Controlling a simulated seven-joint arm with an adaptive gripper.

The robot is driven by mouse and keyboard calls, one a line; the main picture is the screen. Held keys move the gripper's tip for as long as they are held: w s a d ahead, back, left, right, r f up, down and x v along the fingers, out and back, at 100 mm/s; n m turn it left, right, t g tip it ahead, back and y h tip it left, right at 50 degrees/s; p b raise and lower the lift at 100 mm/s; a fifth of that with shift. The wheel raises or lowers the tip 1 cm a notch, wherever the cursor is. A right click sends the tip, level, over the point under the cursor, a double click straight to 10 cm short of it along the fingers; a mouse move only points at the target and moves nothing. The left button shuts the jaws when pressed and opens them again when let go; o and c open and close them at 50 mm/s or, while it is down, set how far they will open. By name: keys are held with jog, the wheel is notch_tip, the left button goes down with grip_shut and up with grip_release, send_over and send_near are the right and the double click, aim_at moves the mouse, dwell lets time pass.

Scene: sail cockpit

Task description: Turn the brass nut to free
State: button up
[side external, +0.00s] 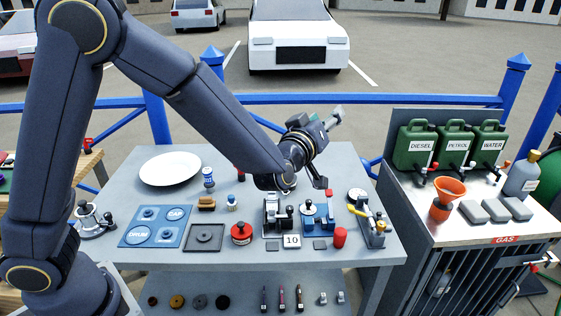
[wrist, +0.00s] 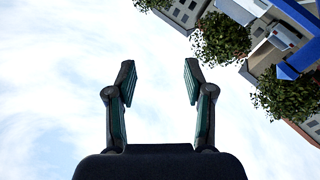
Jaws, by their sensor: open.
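My gripper (side external: 328,120) is above the back right of the grey table, pointing up and away from the tabletop. In the wrist view the gripper (wrist: 159,82) is open, with its two fingers apart and nothing between them but sky. I cannot pick out the brass nut for certain. A device with yellow parts (side external: 380,226) stands at the table's right end, below my gripper and apart from it.
The grey table (side external: 210,262) carries a white plate (side external: 171,169), a blue panel (side external: 157,227), a dark square tray (side external: 203,238), a red round pot (side external: 241,233) and a red cup (side external: 340,237). A cabinet with green cans (side external: 416,146) and an orange funnel (side external: 448,192) stands right. Blue railings (side external: 380,99) run behind.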

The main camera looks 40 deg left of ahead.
jog(key=s+d+f+m+h, duration=0.1)
jog(key=s+d+f+m, duration=0.1)
jog(key=d+f, duration=0.45)
jog(key=s+d+f+m, duration=0.2)
jog(key=d+f, duration=0.1)
jog(key=f, duration=0.6)
jog(key=m+h, duration=0.4)
jog(key=m, duration=0.1)
send_near(379, 226)
jog(key=w, duration=1.1)
jog(key=shift+w+d, duration=0.1)
jog(key=shift+w, duration=0.05)
grip_shut()
